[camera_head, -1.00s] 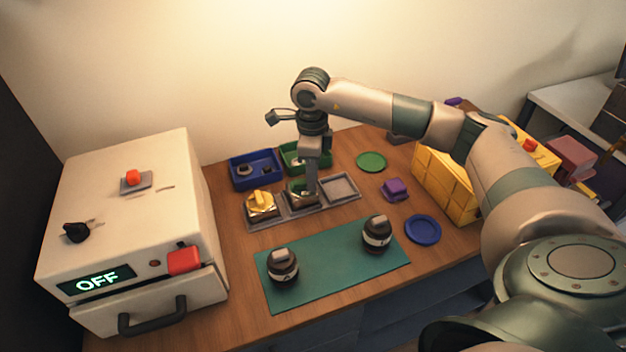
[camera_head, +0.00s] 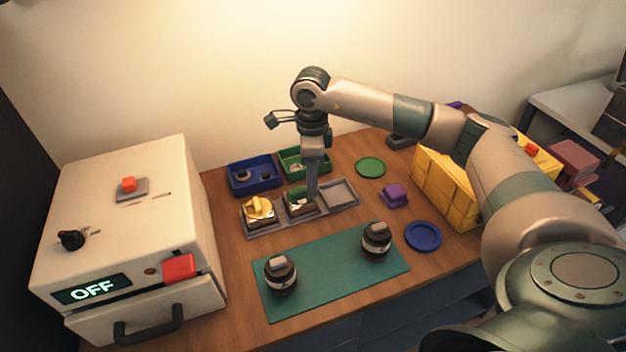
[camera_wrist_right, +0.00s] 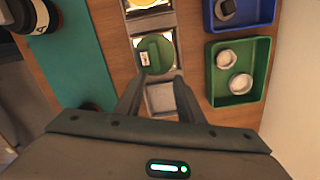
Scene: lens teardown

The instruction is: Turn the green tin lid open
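The green tin lid (camera_wrist_right: 155,53) is round with a raised grip bar and a small pale label. It sits in the middle compartment of the grey tray; the green tin (camera_head: 299,204) also shows in the head view, partly hidden by the gripper. My right gripper (camera_head: 313,197) points down at the tin's right side. In the right wrist view its two fingers (camera_wrist_right: 157,83) are spread with nothing between them, tips near the lid's lower edge. I cannot tell whether they touch the tin. My left gripper is not in view.
The grey tray (camera_head: 340,193) has a yellow-lidded tin (camera_head: 259,210) at left and an empty right compartment. Blue (camera_head: 268,185) and green (camera_wrist_right: 259,44) bins stand behind. Two dark lens bodies stand on the teal mat (camera_head: 328,284). A white machine (camera_head: 125,215) is left, yellow bins (camera_head: 446,186) right.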

